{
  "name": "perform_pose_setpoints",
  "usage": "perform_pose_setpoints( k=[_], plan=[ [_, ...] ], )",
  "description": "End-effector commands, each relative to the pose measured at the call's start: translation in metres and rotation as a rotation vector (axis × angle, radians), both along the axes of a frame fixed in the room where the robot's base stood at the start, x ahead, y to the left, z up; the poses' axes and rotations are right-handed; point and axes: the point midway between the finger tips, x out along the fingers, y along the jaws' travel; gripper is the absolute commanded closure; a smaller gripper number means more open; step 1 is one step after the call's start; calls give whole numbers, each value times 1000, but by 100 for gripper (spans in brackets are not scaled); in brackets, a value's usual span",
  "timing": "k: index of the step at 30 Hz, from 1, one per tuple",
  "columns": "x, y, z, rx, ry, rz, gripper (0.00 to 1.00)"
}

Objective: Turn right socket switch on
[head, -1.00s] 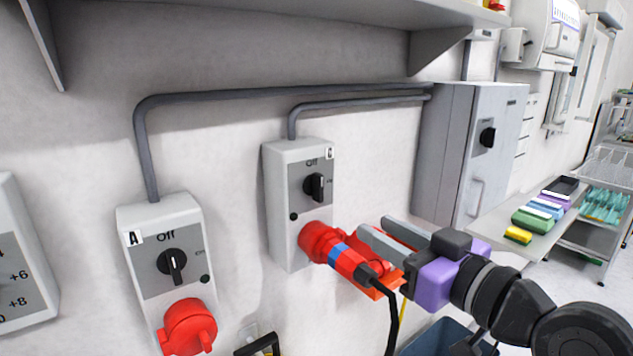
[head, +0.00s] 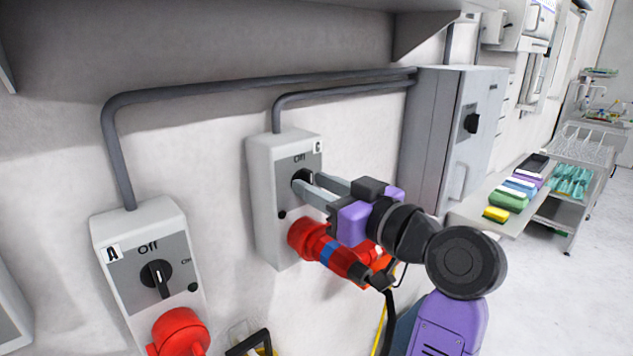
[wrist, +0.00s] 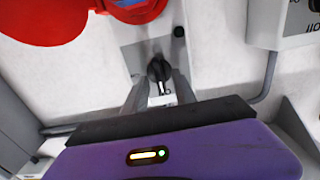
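The right socket box (head: 262,200) is a grey wall unit with a red plug in its red outlet. Its black rotary switch (wrist: 158,69) shows in the wrist view with the handle in line with the fingers; in the head view my fingers largely hide it. My gripper (head: 309,181) is at the switch, with its two grey fingers apart. In the wrist view the fingers (wrist: 159,88) lie on either side of the knob, with small gaps visible. I cannot tell whether either finger touches it. The "Off" mark shows above the knob in the head view.
The left socket box (head: 138,231), marked A, has its knob (head: 157,278) near vertical under "Off" and a closed red outlet cover (head: 179,333). A grey cabinet (head: 436,135) stands to the right. A shelf (head: 200,40) overhangs above. A black cable hangs below the plug.

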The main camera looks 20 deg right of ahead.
Motion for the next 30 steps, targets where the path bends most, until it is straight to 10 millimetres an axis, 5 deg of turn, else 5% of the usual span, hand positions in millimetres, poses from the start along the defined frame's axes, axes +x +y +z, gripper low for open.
perform_pose_setpoints(
  k=[8,14,30],
  plan=[
    [2,1,0,0,0,-1,67],
    [2,1,0,0,0,-1,100],
    [2,0,-1,77,28,0,100]
  ],
)
